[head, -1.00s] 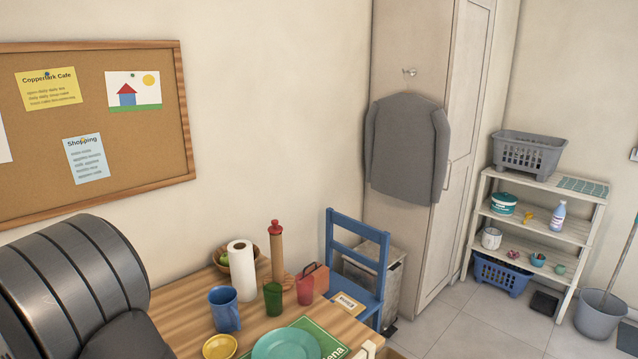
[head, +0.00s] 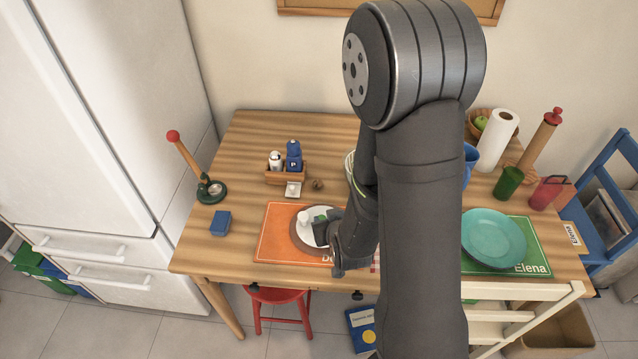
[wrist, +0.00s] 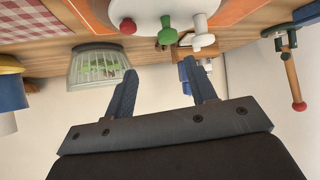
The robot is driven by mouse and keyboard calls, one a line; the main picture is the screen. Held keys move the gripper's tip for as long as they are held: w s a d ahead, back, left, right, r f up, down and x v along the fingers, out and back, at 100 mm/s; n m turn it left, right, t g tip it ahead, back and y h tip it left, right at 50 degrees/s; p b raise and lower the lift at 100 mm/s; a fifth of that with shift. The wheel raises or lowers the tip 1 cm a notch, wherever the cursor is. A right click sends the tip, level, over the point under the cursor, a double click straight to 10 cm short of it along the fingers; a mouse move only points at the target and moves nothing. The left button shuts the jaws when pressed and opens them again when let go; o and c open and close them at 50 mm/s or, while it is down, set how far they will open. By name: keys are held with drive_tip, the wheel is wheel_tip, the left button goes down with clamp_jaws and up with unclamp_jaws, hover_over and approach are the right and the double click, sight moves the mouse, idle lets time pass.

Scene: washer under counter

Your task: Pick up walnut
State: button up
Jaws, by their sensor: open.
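The walnut (head: 318,184) is a small brown lump on the wooden table, just right of the small caddy with bottles in the head view. In the wrist view, which is upside down, a small brown shape (wrist: 160,45) beyond the plate may be the walnut. My gripper (head: 322,232) is over the orange placemat by the round plate, partly hidden by my arm. In the wrist view my gripper (wrist: 162,82) has its two fingers wide apart with nothing between them. The walnut is behind it, farther from me.
The wooden caddy (head: 286,178) holds a blue and a white bottle. The plate (head: 299,240) on the orange placemat (head: 270,245) carries white and green pieces. A glass bowl (wrist: 98,68) stands near in the wrist view. A blue box (head: 221,222) and a teal plate (head: 494,238) lie apart.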

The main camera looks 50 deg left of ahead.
drive_tip(key=shift+n+g+h, duration=0.5)
drive_tip(key=shift+g+h, duration=0.1)
drive_tip(key=shift+h, duration=0.3)
drive_tip(key=w+a, duration=0.1)
drive_tip(key=a, duration=0.1)
drive_tip(key=w+a, duration=0.1)
drive_tip(key=a, duration=0.1)
drive_tip(key=w+a+f, duration=0.1)
drive_tip(key=a, duration=0.1)
drive_tip(key=shift+w+a, duration=0.15)
drive_tip(key=shift+w, duration=0.1)
drive_tip(key=w+a, duration=0.1)
drive_tip(key=w+a+r+g+h, duration=0.1)
drive_tip(key=a, duration=0.1)
drive_tip(key=w+a+n+h, duration=0.1)
drive_tip(key=a, duration=0.1)
drive_tip(key=shift+r, duration=0.3)
drive_tip(key=w+a+r+n+g+h, duration=0.2)
drive_tip(key=w+a+r, duration=0.1)
drive_tip(key=r, duration=0.1)
drive_tip(key=g+h, duration=0.1)
drive_tip(key=h, duration=0.1)
approach(318, 181)
drive_tip(key=shift+n, duration=0.4)
drive_tip(key=f, duration=0.6)
drive_tip(key=a+f, duration=0.1)
drive_tip(key=f, duration=0.2)
drive_tip(key=c, duration=1.1)
drive_tip(key=shift+o, duration=0.2)
